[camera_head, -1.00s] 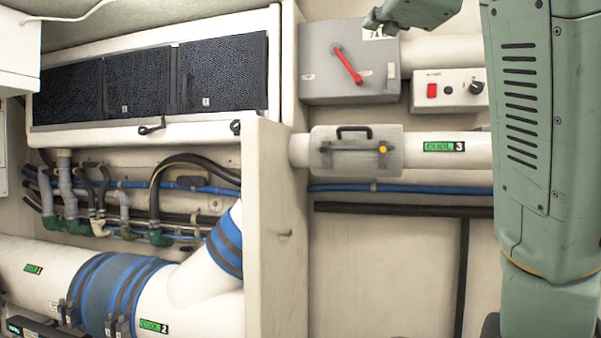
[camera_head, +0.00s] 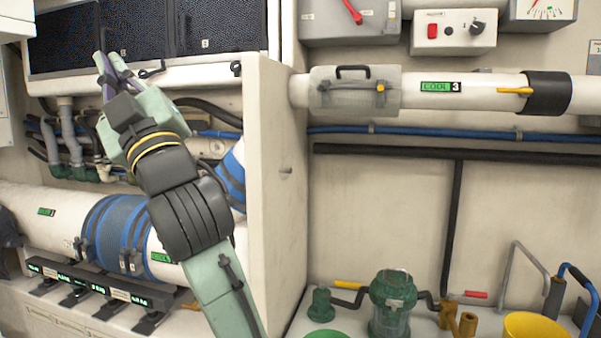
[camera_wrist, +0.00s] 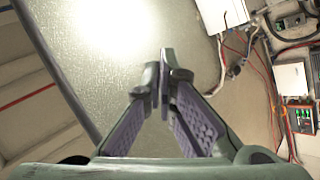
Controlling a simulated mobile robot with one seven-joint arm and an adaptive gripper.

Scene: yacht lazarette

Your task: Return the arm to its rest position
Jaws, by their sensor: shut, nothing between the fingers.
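My arm reaches up from the bottom of the head view, in front of the left bay. My gripper (camera_head: 113,70) points up and slightly left, close in front of the dark mesh panels as seen from the head camera. It holds nothing. In the wrist view my gripper (camera_wrist: 166,88) has its fingertips together with nothing between them. Beyond the fingertips is a bright, lamp-lit ceiling (camera_wrist: 110,60). My arm hides part of the hoses and part of the large white pipe with blue bands (camera_head: 120,230).
A white partition (camera_head: 280,200) stands right of my arm. A grey box with a red lever (camera_head: 345,25) and a pipe marked COOL 3 (camera_head: 415,87) are on the right wall. A green strainer (camera_head: 392,305) and yellow bucket (camera_head: 535,325) stand low right. White boxes with cables show in the wrist view (camera_wrist: 295,80).

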